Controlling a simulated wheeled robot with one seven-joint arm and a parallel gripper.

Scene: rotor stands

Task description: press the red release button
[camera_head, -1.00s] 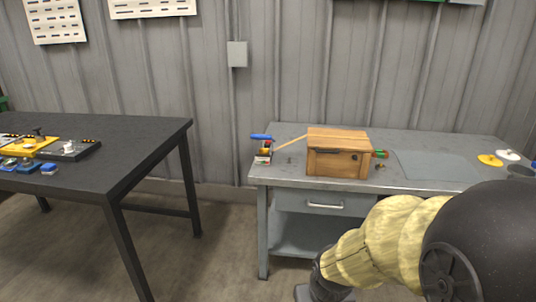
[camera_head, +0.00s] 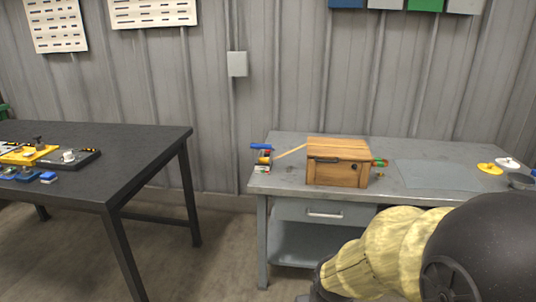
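I cannot make out a red release button for certain. On the left table, a yellow stand (camera_head: 28,155) and a dark stand (camera_head: 75,159) carry small knob-like parts, too small to read. Small blue pieces (camera_head: 47,177) lie in front of them. On the grey bench, a small colourful device with a blue top (camera_head: 262,147) stands left of a wooden box (camera_head: 338,162). Tiny red and green parts (camera_head: 380,163) show at the box's right side. My arm enters at the lower right, and my gripper is not in view.
The black table (camera_head: 130,141) and the grey bench (camera_head: 440,147) stand apart, with open floor (camera_head: 215,235) between them. Yellow and white pieces (camera_head: 490,169) and a dark bowl (camera_head: 522,181) sit at the bench's right. A flat grey mat (camera_head: 437,176) lies beside the box.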

